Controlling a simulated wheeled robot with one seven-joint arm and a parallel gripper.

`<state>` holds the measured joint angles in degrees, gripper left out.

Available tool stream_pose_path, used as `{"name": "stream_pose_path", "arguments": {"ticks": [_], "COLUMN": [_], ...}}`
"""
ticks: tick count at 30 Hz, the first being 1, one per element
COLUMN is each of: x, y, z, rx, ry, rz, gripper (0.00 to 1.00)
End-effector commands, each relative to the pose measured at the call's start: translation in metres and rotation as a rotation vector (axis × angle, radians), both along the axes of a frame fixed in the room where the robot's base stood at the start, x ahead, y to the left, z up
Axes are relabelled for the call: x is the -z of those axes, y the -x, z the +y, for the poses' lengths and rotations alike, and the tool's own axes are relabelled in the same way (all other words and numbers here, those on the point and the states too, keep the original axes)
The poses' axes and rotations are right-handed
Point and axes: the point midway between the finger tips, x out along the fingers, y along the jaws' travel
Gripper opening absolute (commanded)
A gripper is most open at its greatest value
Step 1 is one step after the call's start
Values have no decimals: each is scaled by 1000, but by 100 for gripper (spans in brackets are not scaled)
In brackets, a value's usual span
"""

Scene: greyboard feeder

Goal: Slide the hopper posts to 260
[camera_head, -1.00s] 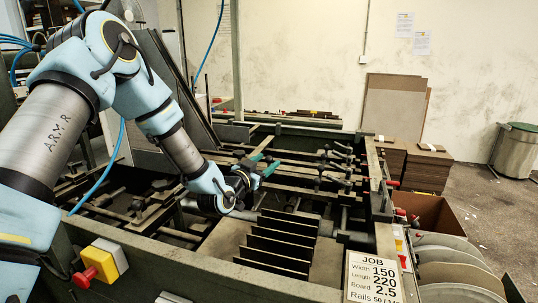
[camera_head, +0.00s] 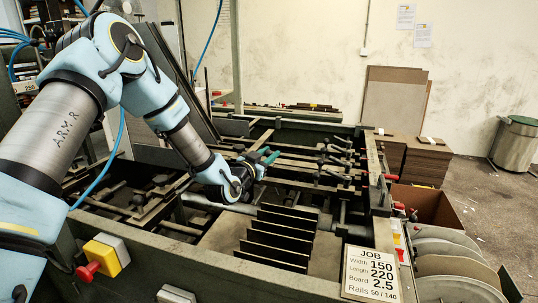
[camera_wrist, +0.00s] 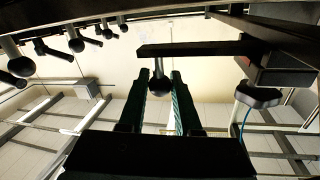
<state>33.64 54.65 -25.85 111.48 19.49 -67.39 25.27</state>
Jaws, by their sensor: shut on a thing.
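My gripper (camera_head: 268,157) reaches over the feeder bed from the left, its green fingers pointing to the back right. In the wrist view my gripper (camera_wrist: 160,88) has its two fingers on either side of a dark ball knob (camera_wrist: 158,86), shut on it. The knob is at a dark flat bar (camera_wrist: 190,48) that runs right to a dark block (camera_wrist: 285,65). Which post the knob belongs to cannot be told. A job card (camera_head: 372,274) at the front right reads width 150, length 220, board 2.5, rails 50/140. No scale reading is legible.
Several dark upright plates (camera_head: 285,226) stand in the bed in front of my gripper. Several ball-ended levers (camera_head: 340,160) stand to the right; more ball knobs (camera_wrist: 76,42) show in the wrist view. A red button (camera_head: 86,272) is on the front rail. Board stacks (camera_head: 425,163) stand behind right.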

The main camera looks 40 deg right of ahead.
Motion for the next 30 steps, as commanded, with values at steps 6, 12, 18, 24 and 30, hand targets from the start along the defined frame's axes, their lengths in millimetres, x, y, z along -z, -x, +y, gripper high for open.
{"name": "stream_pose_path", "arguments": {"ticks": [6, 12, 18, 24, 30], "x": [0, 0, 0, 0, 0], "y": [0, 0, 0, 0, 0], "z": [0, 0, 0, 0, 0], "rx": [0, 0, 0, 0, 0], "ry": [0, 0, 0, 0, 0], "rz": [0, 0, 0, 0, 0], "gripper": [0, 0, 0, 0, 0]}}
